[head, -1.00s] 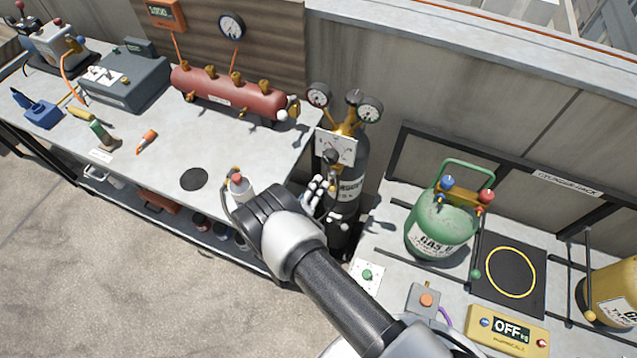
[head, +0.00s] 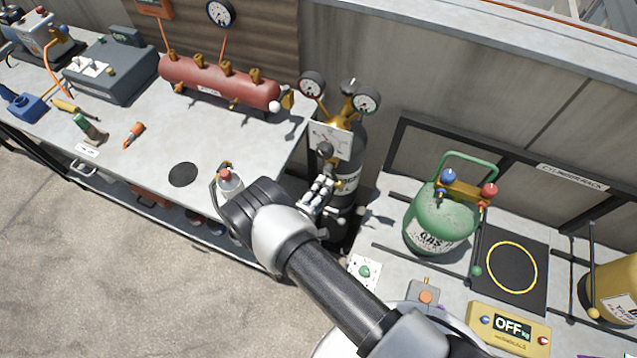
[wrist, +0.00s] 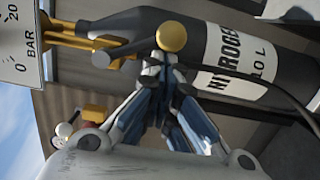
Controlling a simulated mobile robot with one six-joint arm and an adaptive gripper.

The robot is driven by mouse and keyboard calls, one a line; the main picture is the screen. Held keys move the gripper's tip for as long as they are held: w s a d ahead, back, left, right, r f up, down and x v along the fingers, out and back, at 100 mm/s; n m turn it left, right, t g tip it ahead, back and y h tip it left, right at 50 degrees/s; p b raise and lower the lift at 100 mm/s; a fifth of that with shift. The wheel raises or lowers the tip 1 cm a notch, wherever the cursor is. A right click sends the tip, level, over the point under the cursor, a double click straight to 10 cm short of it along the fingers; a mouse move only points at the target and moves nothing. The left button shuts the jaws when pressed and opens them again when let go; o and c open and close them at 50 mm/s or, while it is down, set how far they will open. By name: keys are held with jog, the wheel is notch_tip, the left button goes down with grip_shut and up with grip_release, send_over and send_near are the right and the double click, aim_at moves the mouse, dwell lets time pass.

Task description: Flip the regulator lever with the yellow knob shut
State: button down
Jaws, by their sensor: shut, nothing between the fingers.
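In the wrist view the yellow knob (wrist: 172,37) is a round ball just past my fingertips, in front of the dark cylinder (wrist: 215,55) with its white nitrogen label. I cannot tell whether the fingers touch it. The lever's arm runs left from the knob toward brass fittings (wrist: 80,35) and the white scale plate (wrist: 28,45). My gripper (wrist: 160,68) is shut and empty. In the head view my gripper (head: 328,182) is beside the cylinder (head: 350,150), below the regulator's plate (head: 328,140); the yellow knob is hard to make out there.
Two gauges (head: 312,85) top the regulator. A hose (wrist: 265,100) crosses the cylinder.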

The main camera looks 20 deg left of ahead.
aim_at(338, 184)
jog(key=d+n, duration=0.1)
jog(key=n, duration=0.1)
jog(key=d+n+b, duration=0.1)
jog(key=n, duration=0.2)
jog(key=d+r+n+t, duration=0.1)
jog(key=d+n, duration=0.1)
jog(key=shift+s+n, duration=0.15)
jog(key=shift+n, duration=0.15)
jog(key=shift+d+r, duration=0.7)
jog(key=shift+d, duration=0.1)
jog(key=shift+r, duration=0.1)
